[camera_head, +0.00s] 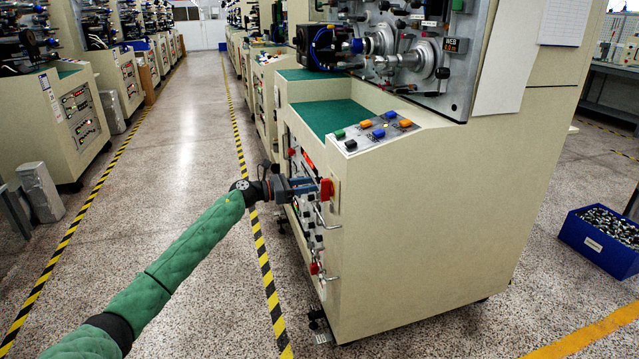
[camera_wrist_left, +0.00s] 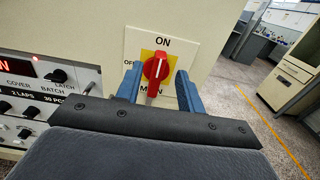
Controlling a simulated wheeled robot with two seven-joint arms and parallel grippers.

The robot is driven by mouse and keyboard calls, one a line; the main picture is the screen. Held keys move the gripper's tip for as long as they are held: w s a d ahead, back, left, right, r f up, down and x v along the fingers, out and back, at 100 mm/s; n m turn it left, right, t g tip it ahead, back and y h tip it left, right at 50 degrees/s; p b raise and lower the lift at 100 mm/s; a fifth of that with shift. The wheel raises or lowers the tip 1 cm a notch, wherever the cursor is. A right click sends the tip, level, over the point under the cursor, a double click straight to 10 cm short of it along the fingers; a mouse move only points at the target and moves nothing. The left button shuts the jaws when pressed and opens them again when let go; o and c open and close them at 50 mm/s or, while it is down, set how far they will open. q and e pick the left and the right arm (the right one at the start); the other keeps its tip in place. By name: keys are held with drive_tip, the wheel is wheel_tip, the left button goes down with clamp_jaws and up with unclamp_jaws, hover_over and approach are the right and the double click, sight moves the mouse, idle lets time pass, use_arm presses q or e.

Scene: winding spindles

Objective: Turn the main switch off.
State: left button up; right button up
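The main switch (camera_wrist_left: 155,69) is a red rotary knob on a yellow and white plate on the cream machine's front. In the left wrist view its handle stands nearly upright, toward ON at the top, with OFF at the left and MAIN partly hidden below. The switch also shows as a red shape in the head view (camera_head: 326,189). My left gripper (camera_wrist_left: 158,88) is open, with one blue finger on each side of the knob and visible gaps between. The gripper also shows in the head view (camera_head: 306,187), right at the machine's front. My right gripper is not in view.
The machine (camera_head: 420,220) has a control panel with knobs and metal handles (camera_head: 326,217) beside the switch. A second red knob (camera_head: 315,268) sits lower down. A blue bin (camera_head: 601,240) of metal parts stands at the right. The aisle floor (camera_head: 185,150) is clear.

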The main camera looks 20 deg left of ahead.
sight(321, 183)
use_arm(q)
drive_tip(key=shift+x, duration=2.25)
clamp_jaws()
